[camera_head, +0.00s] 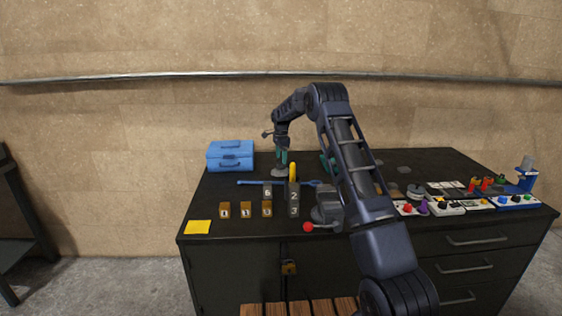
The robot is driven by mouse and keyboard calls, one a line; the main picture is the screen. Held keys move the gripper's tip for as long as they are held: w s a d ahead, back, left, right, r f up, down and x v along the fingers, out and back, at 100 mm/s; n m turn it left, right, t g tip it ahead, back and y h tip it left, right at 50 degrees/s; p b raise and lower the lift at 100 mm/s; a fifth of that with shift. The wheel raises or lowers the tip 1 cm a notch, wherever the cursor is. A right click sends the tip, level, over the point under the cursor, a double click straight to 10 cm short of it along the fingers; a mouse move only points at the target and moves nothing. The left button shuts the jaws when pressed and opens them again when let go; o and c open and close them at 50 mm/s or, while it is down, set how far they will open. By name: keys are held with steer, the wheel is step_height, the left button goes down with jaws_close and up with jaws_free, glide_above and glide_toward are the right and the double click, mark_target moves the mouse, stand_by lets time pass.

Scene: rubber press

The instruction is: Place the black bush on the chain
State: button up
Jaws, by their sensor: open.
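My gripper (281,159) points down over the back left part of the dark workbench (215,190). Its teal fingers are apart. A small round grey piece (281,172) lies on the bench just below the fingertips; I cannot tell whether they touch it. I cannot make out the black bush or the chain for certain at this size. A dark round stacked piece (416,191) stands right of my arm. My arm hides part of the middle of the bench.
A blue toolbox (230,155) stands back left. Number blocks (246,210), a blue tool (250,183) and a yellow-topped upright piece (292,173) are near the gripper. A vise (326,208) with a red knob (308,227) is at the front. Control boxes (445,207) fill the right.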

step_height(320, 180, up, 10)
steer(key=s+d+r+n+t, duration=0.1)
steer(key=s+d+r+n, duration=0.3)
steer(key=s+r, duration=0.6)
steer(key=s+d+r+n+t, duration=0.1)
steer(key=s+d+r+n, duration=0.1)
steer(key=s+d+r, duration=0.85)
steer(key=s+d+n+t, duration=0.15)
steer(key=s+n, duration=0.35)
steer(key=s, duration=2.2)
steer(key=s+d+f+n, duration=0.1)
steer(key=s+f, duration=0.3)
steer(key=s, duration=0.4)
steer(key=s+d+f+n+t, duration=0.1)
steer(key=s+d+f+n, duration=0.1)
steer(key=s+f, duration=0.3)
steer(key=s, duration=0.3)
steer(key=shift+s, duration=0.3)
